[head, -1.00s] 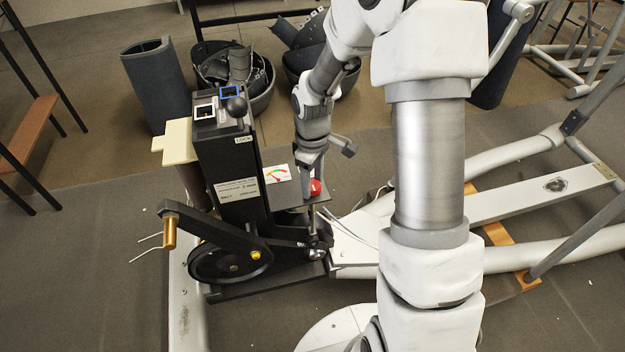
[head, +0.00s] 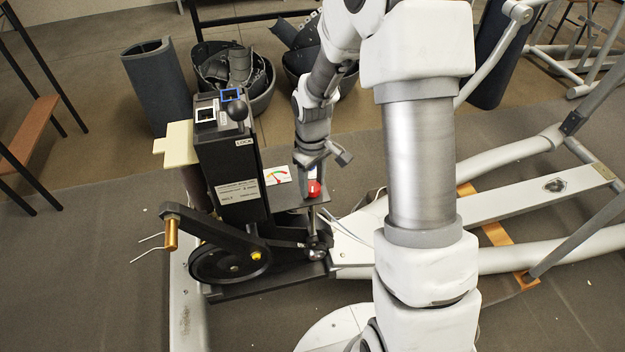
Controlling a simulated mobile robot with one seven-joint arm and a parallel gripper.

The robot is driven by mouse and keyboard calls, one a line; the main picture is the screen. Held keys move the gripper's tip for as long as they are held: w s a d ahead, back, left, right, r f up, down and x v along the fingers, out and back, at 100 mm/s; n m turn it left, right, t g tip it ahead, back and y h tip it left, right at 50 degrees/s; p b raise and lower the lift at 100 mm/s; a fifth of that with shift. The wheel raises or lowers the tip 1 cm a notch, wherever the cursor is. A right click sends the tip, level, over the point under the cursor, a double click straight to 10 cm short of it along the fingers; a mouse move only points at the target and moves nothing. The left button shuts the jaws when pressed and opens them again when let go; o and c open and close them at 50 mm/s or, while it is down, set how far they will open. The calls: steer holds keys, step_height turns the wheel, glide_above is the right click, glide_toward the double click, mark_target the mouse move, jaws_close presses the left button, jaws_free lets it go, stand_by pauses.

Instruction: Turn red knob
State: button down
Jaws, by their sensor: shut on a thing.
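The red knob (head: 314,189) sits on the small grey plate beside the gauge, on the right side of the black elliptical unit (head: 228,165). A white mark shows on the knob. My gripper (head: 313,174) comes down from above, its tip at the top of the knob. It is shut on the knob; the fingers are small and partly hidden, so the exact contact is hard to see.
A coloured gauge (head: 277,176) lies left of the knob. A black crank with a brass handle (head: 171,235) and a flywheel (head: 230,262) stand at the front left. White frame tubes (head: 520,262) extend right. Bins (head: 233,75) stand behind.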

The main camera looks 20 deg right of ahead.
mark_target(312, 186)
steer(key=m+p, duration=0.1)
steer(key=m, duration=0.5)
steer(key=shift+m, duration=0.4)
stand_by(0.4)
steer(key=shift+c, duration=1.5)
jaws_free()
steer(key=shift+r+p, duration=0.15)
steer(key=shift+p, duration=0.15)
step_height(312, 186, up, 17)
steer(key=p, duration=0.4)
steer(key=shift+p, duration=0.4)
steer(key=shift+r, duration=0.1)
